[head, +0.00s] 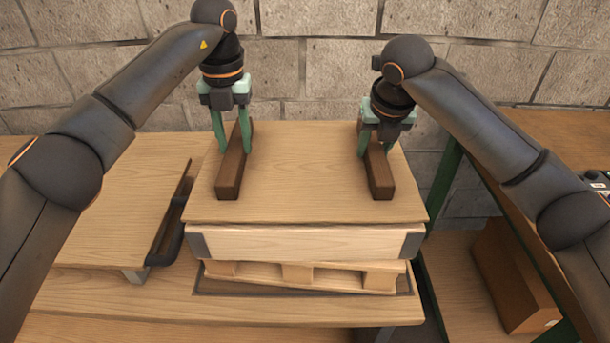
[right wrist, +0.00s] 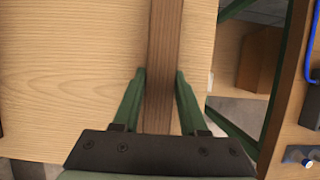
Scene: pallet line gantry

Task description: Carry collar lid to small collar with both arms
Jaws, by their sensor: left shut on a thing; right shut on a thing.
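The collar lid (head: 310,190) is a light wood panel with two dark brown bar handles on top. It lies over the small collar (head: 300,243), a pale wooden frame with grey metal corners; I cannot tell whether they touch. My left gripper (head: 232,150) is shut on the left bar (head: 231,172). My right gripper (head: 377,152) is shut on the right bar (head: 380,178). In the right wrist view the fingers (right wrist: 160,95) straddle the right bar (right wrist: 165,40), with the lid's wood (right wrist: 60,70) beside it. The inside of the collar is hidden under the lid.
The collar sits on a wooden pallet (head: 330,277) set on the bench (head: 200,308). Another wooden panel (head: 115,220) with a dark handle lies at left. A green-legged shelf with a brown box (head: 515,275) stands at right. A block wall (head: 320,65) is behind.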

